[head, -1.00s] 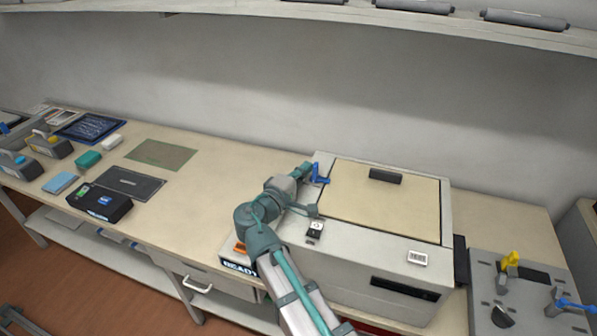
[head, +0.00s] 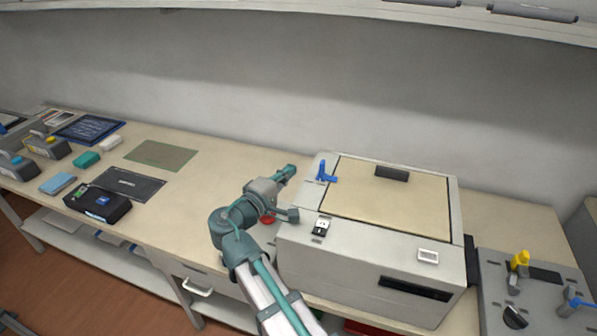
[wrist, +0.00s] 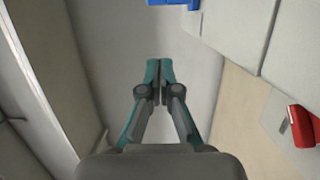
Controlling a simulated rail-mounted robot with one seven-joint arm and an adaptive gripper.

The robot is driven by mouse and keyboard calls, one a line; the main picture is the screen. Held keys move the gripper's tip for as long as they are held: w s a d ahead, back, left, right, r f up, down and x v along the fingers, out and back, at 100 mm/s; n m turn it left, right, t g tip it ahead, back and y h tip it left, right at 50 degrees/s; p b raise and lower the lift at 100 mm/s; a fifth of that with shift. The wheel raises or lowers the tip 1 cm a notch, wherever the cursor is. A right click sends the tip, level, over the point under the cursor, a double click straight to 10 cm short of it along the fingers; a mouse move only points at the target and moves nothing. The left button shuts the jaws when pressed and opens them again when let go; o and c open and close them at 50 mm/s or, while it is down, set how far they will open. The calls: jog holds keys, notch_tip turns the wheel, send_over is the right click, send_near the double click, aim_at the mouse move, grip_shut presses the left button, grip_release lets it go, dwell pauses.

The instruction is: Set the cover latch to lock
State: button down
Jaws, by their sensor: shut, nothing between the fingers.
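The blue cover latch (head: 323,172) stands at the back left corner of the pale machine (head: 345,262), beside the tan cover (head: 385,199). Its upright part rises from a short blue piece that points right along the cover's edge. The cover lies flat and has a dark handle (head: 391,174). My gripper (head: 290,170) is shut and empty, left of the latch and apart from it. In the wrist view the closed fingertips (wrist: 160,64) are clear of everything, and part of the blue latch (wrist: 172,3) shows at the top edge. Any lock marking is too small to read.
A red part (head: 268,220) sits at the machine's left side, partly behind my arm; a red object also shows in the wrist view (wrist: 306,130). A grey panel with yellow and blue levers (head: 530,290) stands at right.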

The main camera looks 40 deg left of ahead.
jog(key=s+b, duration=0.1)
jog(key=s, duration=0.5)
jog(key=shift+d, duration=0.2)
